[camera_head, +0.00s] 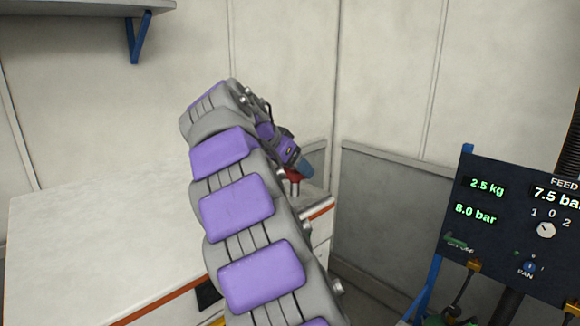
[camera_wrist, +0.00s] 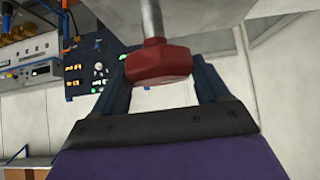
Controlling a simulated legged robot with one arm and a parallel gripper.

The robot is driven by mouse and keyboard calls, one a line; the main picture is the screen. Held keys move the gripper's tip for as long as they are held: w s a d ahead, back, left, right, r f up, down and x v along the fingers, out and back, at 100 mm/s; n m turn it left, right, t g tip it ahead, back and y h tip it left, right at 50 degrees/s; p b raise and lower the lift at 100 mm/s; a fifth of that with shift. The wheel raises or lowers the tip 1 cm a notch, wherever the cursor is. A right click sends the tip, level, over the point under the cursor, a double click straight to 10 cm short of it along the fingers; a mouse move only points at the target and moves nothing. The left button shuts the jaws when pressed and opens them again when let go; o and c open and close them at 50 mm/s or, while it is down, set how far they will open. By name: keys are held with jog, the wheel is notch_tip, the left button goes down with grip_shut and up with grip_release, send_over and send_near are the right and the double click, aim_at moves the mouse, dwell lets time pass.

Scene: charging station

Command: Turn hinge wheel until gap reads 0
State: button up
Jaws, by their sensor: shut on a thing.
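A red, blocky knob (camera_wrist: 158,62) sits on the end of a metal shaft (camera_wrist: 152,18) in the wrist view; I cannot tell for sure that it is the hinge wheel. My gripper (camera_wrist: 164,64) has its two blue fingers on either side of the knob and is shut on it. In the head view my gripper (camera_head: 303,168) is at the far right corner of the white counter, with a bit of the red knob (camera_head: 292,175) showing beside it. The contact between fingers and knob is partly hidden. No gap reading is legible in either view.
A white counter (camera_head: 80,230) lies left of my arm. A dark panel (camera_head: 490,215) at right shows 2.5 kg, 8.0 bar and 7.5 bar, with a dial and hoses below. A shelf (camera_head: 80,8) hangs upper left. Walls close off the back corner.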

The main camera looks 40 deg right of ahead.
jog(key=shift+s+d+f, duration=0.1)
jog(key=shift+f, duration=0.2)
